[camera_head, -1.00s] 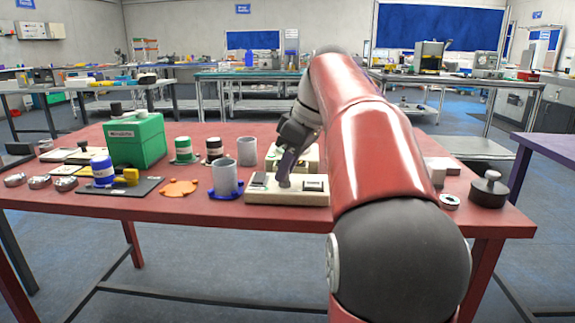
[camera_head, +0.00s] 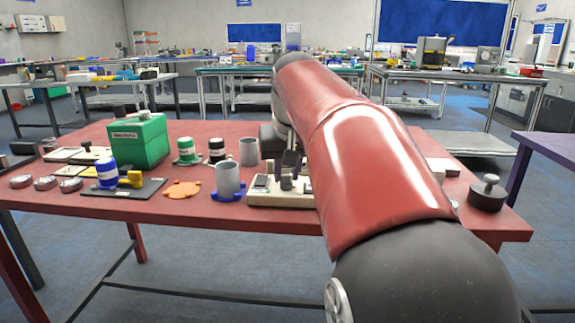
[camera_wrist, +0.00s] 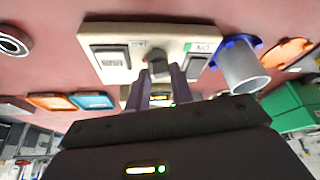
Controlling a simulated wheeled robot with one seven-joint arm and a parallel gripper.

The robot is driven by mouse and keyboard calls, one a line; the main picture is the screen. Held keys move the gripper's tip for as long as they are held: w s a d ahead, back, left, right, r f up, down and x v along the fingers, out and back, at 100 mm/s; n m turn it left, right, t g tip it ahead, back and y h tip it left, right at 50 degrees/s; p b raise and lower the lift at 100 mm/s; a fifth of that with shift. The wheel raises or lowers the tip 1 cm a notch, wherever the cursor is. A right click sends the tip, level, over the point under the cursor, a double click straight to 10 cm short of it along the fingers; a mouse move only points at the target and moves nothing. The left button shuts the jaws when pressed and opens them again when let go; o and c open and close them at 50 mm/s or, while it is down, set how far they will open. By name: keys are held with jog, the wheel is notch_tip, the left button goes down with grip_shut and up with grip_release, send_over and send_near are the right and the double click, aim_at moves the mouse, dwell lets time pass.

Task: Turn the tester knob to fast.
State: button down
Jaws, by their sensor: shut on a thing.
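The tester is a cream box (camera_head: 262,197) at the front middle of the red table, and it fills the upper middle of the wrist view (camera_wrist: 105,38). My gripper (camera_wrist: 161,72) is shut on the knob, one dark finger on each side. In the head view the fingers (camera_head: 286,172) rise from the knob, and my red arm hides the tester's right end. I cannot tell the knob's exact setting.
A grey cup (camera_head: 230,178) on a blue holder stands close left of the tester. A dark weight (camera_head: 487,193) stands at the table's right.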

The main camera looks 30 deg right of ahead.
jog(key=shift+a+m+g+h+p, duration=0.1)
jog(key=shift+m+g+h+p, duration=0.4)
jog(key=shift+m, duration=1.1)
jog(key=c, duration=1.2)
grip_release()
jog(key=p+v, duration=0.1)
jog(key=v, duration=0.6)
jog(key=shift+s+r, duration=0.2)
jog(key=shift+r, duration=0.15)
jog(key=shift+a, duration=0.15)
